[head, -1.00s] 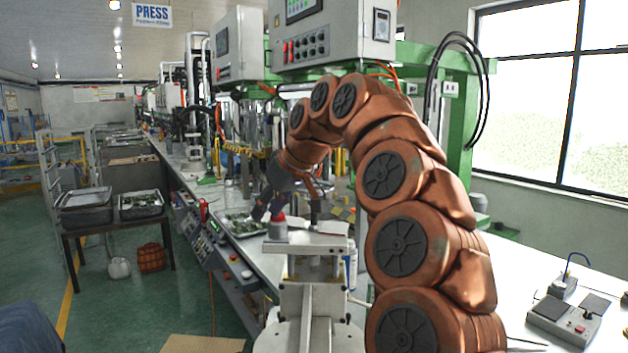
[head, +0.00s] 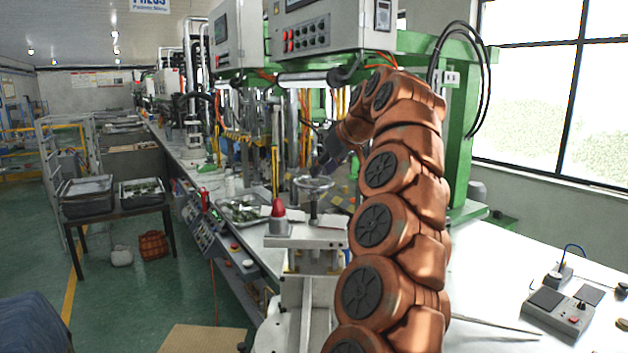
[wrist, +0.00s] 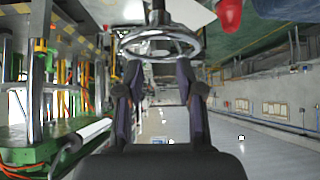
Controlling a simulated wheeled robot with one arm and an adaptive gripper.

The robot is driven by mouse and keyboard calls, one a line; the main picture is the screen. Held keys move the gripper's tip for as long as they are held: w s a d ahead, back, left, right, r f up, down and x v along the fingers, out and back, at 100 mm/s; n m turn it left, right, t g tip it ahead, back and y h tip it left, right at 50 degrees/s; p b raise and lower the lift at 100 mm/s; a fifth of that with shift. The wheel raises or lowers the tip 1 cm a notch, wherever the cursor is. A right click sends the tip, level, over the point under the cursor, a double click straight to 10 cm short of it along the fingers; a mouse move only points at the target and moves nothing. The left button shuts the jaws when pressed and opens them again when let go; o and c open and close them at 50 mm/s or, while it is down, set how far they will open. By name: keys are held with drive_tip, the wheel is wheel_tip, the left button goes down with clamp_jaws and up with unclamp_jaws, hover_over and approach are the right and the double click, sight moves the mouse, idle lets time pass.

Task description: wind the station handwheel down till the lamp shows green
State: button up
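The station handwheel (head: 314,183) is a silver spoked wheel on a dark upright shaft above the small white station. It also shows in the wrist view (wrist: 160,42), just beyond my fingertips. The lamp (head: 278,208) is a red dome on a grey base, left of the wheel; it looks red, and its red dome shows at the top of the wrist view (wrist: 229,15). My gripper (wrist: 158,70) is open, with its two dark fingers apart and nothing between them. In the head view my gripper (head: 330,155) is above and right of the wheel, partly behind my arm.
A tray of parts (head: 240,208) lies on the bench behind the lamp. Green press frames and a control cabinet (head: 302,37) stand behind the wheel. A grey button box (head: 560,312) sits at the right; the white bench between it and my arm is mostly clear.

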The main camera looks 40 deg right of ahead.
sight(314, 180)
drive_tip(key=shift+p+x, duration=0.8)
drive_tip(key=shift+x, duration=2.3)
clamp_jaws()
